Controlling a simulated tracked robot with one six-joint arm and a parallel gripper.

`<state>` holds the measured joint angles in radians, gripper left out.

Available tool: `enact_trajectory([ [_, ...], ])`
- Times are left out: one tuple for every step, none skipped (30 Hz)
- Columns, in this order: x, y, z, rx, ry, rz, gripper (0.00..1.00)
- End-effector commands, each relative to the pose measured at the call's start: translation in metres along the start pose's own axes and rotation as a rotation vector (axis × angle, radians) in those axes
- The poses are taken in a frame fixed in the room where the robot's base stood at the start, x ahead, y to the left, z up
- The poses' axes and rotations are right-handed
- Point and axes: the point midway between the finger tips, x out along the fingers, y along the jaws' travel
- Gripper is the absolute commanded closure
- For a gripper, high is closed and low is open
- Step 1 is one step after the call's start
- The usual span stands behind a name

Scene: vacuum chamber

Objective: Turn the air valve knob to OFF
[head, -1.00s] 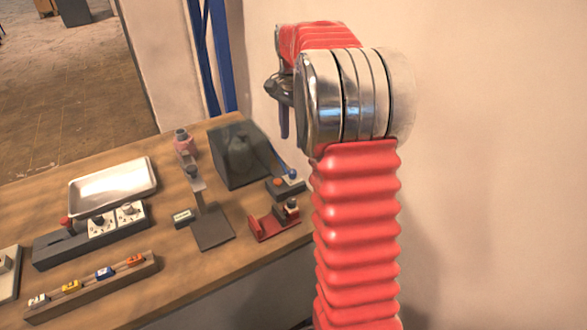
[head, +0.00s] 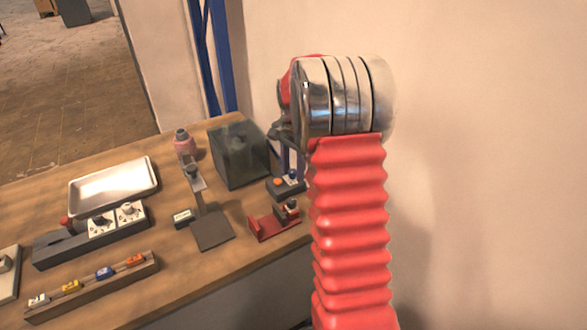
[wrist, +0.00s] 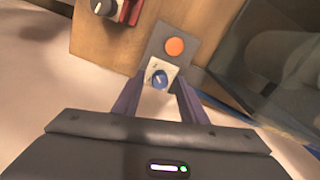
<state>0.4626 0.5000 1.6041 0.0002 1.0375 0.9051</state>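A small dark control box (head: 285,190) with an orange button stands at the table's right edge, beside the clear dark chamber. The plate's lettering is too small to read, so I cannot confirm the knob's name or setting. My gripper (wrist: 160,86) is open, its two dark fingers pointing toward the plate, with the knob showing between them. I cannot tell if they touch it. In the head view my gripper (head: 291,158) hangs just above the box.
The clear dark chamber (head: 240,155) stands close beside the box. A red bracket with a dark knob (head: 275,222) is in front of it; this dark knob also shows in the wrist view (wrist: 103,7). A microscope-like stand (head: 210,228), metal tray (head: 115,185) and knob panel (head: 110,222) are farther left.

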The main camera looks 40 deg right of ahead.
Motion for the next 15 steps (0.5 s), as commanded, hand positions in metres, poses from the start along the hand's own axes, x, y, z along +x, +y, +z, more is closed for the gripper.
enact_trajectory([
  [0.0014, 0.0, 0.0, 0.0, 0.0, 0.0, 0.62],
  [0.0018, 0.0, 0.0, 0.0, 0.0, 0.0, 0.62],
  [0.002, -0.0001, -0.0001, 0.0, 0.0, 0.0, 0.62],
  [0.002, -0.0001, -0.0001, 0.0, 0.0, 0.0, 0.62],
  [0.0019, -0.0001, 0.0, 0.0, 0.0, 0.0, 0.62],
  [0.0019, -0.0001, 0.0, 0.0, 0.0, 0.0, 0.62],
  [0.0018, 0.0, 0.0, 0.0, 0.0, 0.0, 0.62],
  [0.0018, -0.0001, 0.0, 0.0, 0.0, 0.0, 0.62],
  [0.0017, 0.0, 0.0, 0.0, 0.0, 0.0, 0.62],
  [0.0017, 0.0, 0.0001, 0.0, 0.0, 0.0, 0.64],
  [0.0017, 0.0, 0.0001, 0.0, 0.0, 0.0, 0.67],
  [0.0017, -0.0001, 0.0001, 0.0, 0.0, 0.0, 0.69],
  [0.0016, -0.0001, 0.0001, 0.0, 0.0, 0.0, 0.71],
  [0.0016, -0.0001, 0.0001, 0.0, 0.0, 0.0, 0.73],
  [0.0016, -0.0001, 0.0001, 0.0, 0.0, 0.0, 0.76],
])
